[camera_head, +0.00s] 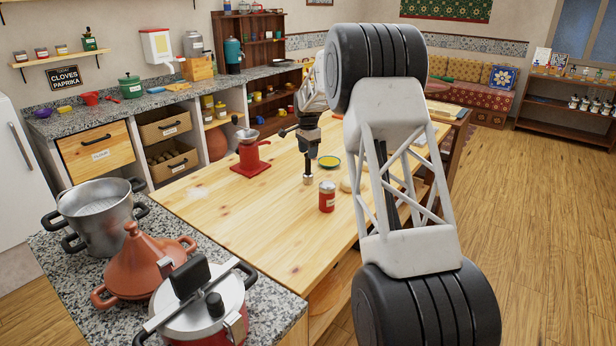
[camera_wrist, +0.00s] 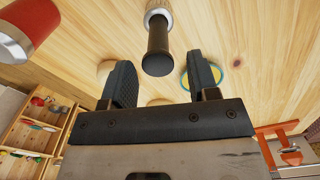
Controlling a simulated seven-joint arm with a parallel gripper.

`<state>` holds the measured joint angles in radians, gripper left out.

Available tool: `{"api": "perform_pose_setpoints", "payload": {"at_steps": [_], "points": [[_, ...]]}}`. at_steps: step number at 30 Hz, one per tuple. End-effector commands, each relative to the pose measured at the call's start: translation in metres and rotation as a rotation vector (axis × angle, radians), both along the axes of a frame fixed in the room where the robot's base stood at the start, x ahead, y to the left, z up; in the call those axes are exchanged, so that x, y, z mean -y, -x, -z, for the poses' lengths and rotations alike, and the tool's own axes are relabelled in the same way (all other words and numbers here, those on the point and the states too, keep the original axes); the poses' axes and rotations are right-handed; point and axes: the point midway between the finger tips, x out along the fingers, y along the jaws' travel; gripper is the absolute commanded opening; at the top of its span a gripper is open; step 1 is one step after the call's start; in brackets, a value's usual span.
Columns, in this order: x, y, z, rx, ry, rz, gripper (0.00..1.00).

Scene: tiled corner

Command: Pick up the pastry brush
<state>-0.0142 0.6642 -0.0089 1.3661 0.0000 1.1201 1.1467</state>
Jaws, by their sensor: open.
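The pastry brush appears to be the upright thing with a dark round handle and silvery lower end (camera_head: 308,179) on the wooden table (camera_head: 240,225). The fingers hold nothing.
A red can (camera_head: 327,197) stands close to the brush. A blue-rimmed yellow dish (camera_head: 329,162) and pale round lumps (camera_head: 347,185) lie nearby. A red grinder (camera_head: 249,158) stands to the left. Pots and a clay tagine (camera_head: 137,263) crowd the front-left counter. The near table is clear.

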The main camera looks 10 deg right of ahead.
Motion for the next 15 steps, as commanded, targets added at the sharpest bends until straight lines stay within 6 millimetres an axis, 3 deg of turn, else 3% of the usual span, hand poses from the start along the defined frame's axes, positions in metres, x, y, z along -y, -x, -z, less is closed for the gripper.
{"api": "perform_pose_setpoints", "payload": {"at_steps": [8, 15], "points": [[0.0, 0.001, 0.005, -0.001, 0.0, 0.0, 0.54], [0.0, 0.002, 0.03, -0.002, 0.0, 0.0, 0.54]]}}
